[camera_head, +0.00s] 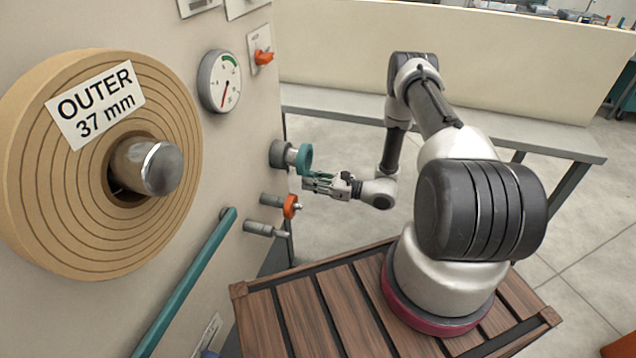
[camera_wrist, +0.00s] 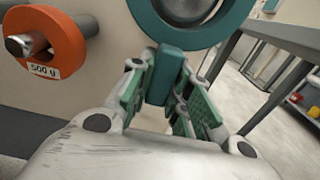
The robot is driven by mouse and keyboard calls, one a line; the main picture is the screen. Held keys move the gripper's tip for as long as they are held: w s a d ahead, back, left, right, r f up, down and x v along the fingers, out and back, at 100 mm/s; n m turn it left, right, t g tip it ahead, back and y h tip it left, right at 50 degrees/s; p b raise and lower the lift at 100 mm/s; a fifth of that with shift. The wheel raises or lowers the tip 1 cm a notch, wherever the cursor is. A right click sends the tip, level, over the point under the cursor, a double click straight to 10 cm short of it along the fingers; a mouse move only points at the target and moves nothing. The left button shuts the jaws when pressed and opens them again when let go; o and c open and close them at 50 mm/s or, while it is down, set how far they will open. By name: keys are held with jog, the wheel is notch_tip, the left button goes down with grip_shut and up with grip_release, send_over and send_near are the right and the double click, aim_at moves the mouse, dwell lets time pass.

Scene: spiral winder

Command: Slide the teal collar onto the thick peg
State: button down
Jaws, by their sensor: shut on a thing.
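The teal collar (camera_head: 305,157) is a ring with a block-like tab. It is upright at the outer end of the thick grey peg (camera_head: 278,153), which sticks out of the machine panel. My gripper (camera_head: 312,184) is below the collar, shut on its tab. In the wrist view the tab of the collar (camera_wrist: 165,75) is between the two green finger pads, and the ring is cut off by the top edge. A grey round surface shows through the ring. I cannot tell whether the peg's tip is inside the ring or just behind it.
Below the thick peg, an orange disc (camera_head: 290,206) labelled 500 g (camera_wrist: 48,42) sits on a thinner peg. A bare thin peg (camera_head: 262,229) is lower. A large tan roll (camera_head: 60,220) and a teal bar (camera_head: 185,285) are to the left. A grey bench (camera_head: 340,112) stands behind.

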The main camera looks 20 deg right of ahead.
jog(key=x, duration=0.4)
jog(key=shift+w+a+f, duration=0.1)
jog(key=shift+a+f, duration=0.05)
dwell(0.4)
jog(key=c, duration=1.3)
grip_release()
jog(key=shift+o, duration=0.2)
jog(key=o, duration=0.5)
